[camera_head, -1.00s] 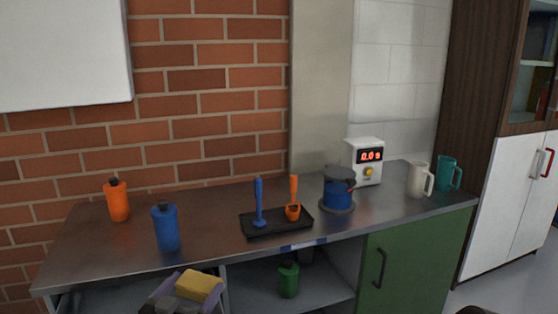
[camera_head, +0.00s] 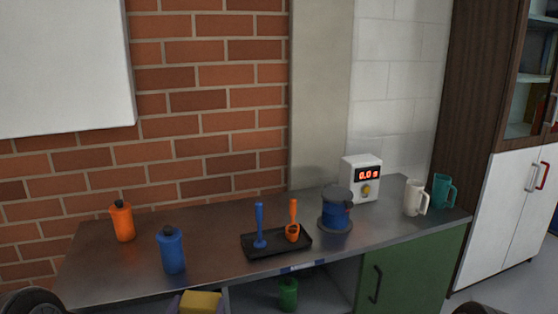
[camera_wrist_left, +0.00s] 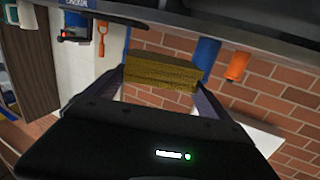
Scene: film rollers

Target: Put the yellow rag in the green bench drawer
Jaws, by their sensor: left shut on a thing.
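The yellow rag (camera_head: 201,301) is a small block-like bundle at the bottom edge of the head view, in front of the bench. My left gripper (camera_wrist_left: 162,78) is shut on it; in the left wrist view the yellow rag (camera_wrist_left: 160,70) sits between the two fingers. Most of the left gripper is cut off by the bottom edge in the head view. The green bench front (camera_head: 425,270) with a dark handle is at the right under the worktop and is closed. My right gripper does not show clearly.
The metal worktop (camera_head: 215,237) carries an orange bottle (camera_head: 122,222), a blue bottle (camera_head: 171,251), a black tray (camera_head: 276,243) with two tools, a blue pot (camera_head: 336,213), a white timer device (camera_head: 361,179) and two mugs (camera_head: 415,197). A green bottle (camera_head: 288,294) stands on the open shelf below.

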